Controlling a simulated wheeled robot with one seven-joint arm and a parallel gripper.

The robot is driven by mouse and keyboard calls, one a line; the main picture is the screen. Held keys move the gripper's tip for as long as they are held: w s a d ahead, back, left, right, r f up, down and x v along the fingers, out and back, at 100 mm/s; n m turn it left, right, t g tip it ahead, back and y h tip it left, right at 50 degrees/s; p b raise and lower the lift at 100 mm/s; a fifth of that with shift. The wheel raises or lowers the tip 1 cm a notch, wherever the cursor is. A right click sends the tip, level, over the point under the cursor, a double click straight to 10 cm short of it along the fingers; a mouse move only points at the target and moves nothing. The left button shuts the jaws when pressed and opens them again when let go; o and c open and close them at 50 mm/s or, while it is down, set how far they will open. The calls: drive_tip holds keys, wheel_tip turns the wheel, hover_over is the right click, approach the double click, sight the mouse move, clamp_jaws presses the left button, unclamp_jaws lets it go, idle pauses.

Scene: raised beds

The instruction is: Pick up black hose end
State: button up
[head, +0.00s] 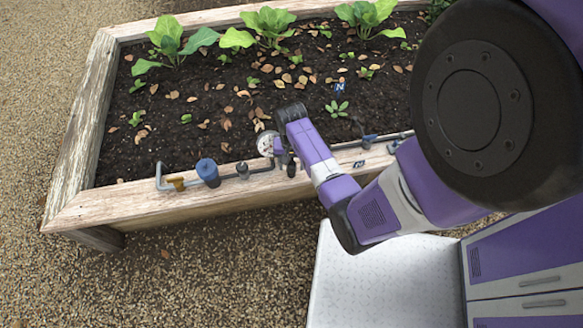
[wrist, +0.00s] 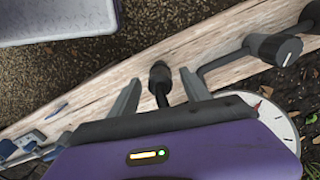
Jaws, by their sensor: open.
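The black hose end (wrist: 160,74) stands up from the wooden rim in the wrist view, with a thin black stem below its thicker head. My gripper (wrist: 158,78) is open, with one grey finger on each side of the hose end. I see a gap on both sides and no clear contact. In the head view the black hose end (head: 292,169) shows small and dark at the bed's front rim, just below my gripper (head: 283,157), which my wrist partly hides.
A round white gauge (wrist: 272,117) sits close beside my gripper. A grey pipe (wrist: 225,62) with a dark knob (wrist: 276,48) runs along the rim. A blue cylinder (head: 208,172) and brass fitting (head: 177,183) stand left. A blue-handled fitting (head: 369,141) lies right. Plants grow behind.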

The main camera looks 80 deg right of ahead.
sight(291, 163)
clamp_jaws()
drive_tip(key=shift+r, duration=0.15)
wheel_tip(291, 163, up, 23)
drive_tip(key=p, duration=0.9)
drive_tip(key=shift+r, duration=0.15)
idle(0.6)
drive_tip(key=shift+p, duration=0.55)
drive_tip(key=shift+d, duration=0.1)
